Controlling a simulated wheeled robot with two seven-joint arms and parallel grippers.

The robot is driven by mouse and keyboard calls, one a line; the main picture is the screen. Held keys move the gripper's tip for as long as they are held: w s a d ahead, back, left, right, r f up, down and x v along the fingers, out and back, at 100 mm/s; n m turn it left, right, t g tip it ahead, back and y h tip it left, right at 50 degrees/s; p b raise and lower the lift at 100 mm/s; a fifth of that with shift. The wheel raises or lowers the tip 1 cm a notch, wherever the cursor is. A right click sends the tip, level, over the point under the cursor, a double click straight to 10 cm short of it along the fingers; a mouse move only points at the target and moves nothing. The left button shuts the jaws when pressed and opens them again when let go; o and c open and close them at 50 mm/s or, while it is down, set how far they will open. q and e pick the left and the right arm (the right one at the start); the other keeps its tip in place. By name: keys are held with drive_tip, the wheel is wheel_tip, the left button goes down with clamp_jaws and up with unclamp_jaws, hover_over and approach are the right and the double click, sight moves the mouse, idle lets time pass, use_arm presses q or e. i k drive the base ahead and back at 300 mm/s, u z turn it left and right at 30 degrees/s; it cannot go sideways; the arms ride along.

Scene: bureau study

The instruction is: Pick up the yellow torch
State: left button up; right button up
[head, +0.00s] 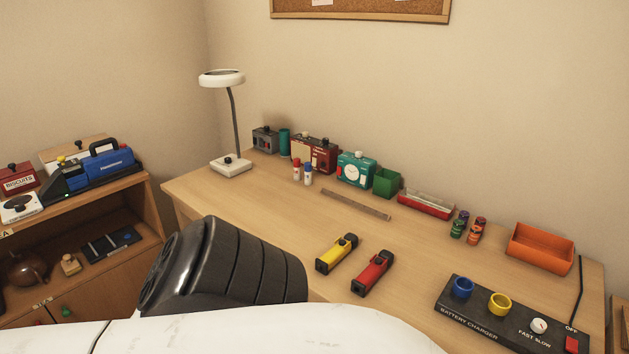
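The yellow torch (337,254) lies on the wooden desk (290,210), near the desk's middle front. It has a black head at its upper right end and a dark switch on its body. A red torch (372,273) of the same shape lies beside it on the right, a small gap apart. Both lie at a slant. No gripper fingers show in the head view. A black ribbed part and a white link of my own arm fill the lower left and cover part of the desk's front.
A black battery charger (483,315) with blue and yellow rings stands at the right front. An orange tray (540,248), several small batteries (458,228) and a ruler-like strip (355,204) lie behind. A lamp (231,165) and boxes line the back. Desk around the torches is clear.

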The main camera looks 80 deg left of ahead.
sight(324, 263)
drive_tip(key=z, duration=0.6)
drive_tip(key=k, duration=1.15)
drive_tip(key=u, duration=1.35)
drive_tip(key=i, duration=0.2)
drive_tip(key=u, duration=0.15)
